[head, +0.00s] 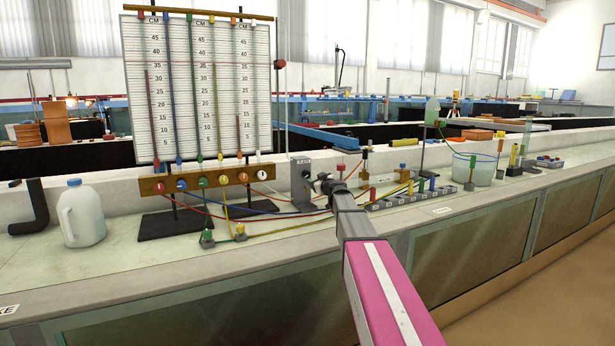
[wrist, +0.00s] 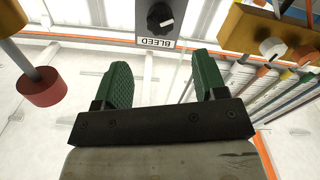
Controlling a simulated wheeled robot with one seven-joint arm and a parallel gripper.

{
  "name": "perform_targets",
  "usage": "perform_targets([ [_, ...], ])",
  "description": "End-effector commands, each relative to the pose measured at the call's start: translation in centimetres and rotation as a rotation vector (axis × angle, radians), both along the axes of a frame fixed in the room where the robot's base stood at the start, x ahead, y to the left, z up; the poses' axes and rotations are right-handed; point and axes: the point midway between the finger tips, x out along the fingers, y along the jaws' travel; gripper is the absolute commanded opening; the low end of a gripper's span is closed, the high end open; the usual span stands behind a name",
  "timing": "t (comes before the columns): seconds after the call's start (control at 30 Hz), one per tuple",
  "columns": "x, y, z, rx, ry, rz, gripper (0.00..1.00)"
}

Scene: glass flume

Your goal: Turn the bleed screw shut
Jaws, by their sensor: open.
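The bleed screw is a round black knob with a white pointer mark (wrist: 160,17) at the top of the wrist view. It sits on a grey panel lettered BLEED, which appears upside down there. In the head view the grey bleed box (head: 298,170) stands on the ledge right of the manometer board; the knob is hard to make out there. My gripper (head: 321,184) is just right of the box. In the wrist view my gripper (wrist: 163,66) is open, its two green pads apart with nothing between them. The knob lies beyond the fingertips, roughly centred between them.
The manometer board (head: 197,100) and its wooden manifold (head: 205,178) with coloured knobs stand left of the box. Coloured tubes run along the ledge. A white jug (head: 80,213) is at left; a grey strip with coloured plugs (head: 405,197) and a bucket (head: 476,165) are at right.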

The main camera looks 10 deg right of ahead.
Motion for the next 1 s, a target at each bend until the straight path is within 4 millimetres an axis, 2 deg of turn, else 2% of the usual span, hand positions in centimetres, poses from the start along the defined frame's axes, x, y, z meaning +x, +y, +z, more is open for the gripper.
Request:
perform_targets([
  [0.6,9.0,2.8,0.0,0.0,0.002,0.002,0.65],
  [0.73,9.7,3.2,0.0,0.0,0.002,0.002,0.65],
  [1.0,9.8,3.2,0.0,0.0,0.002,0.002,0.65],
])
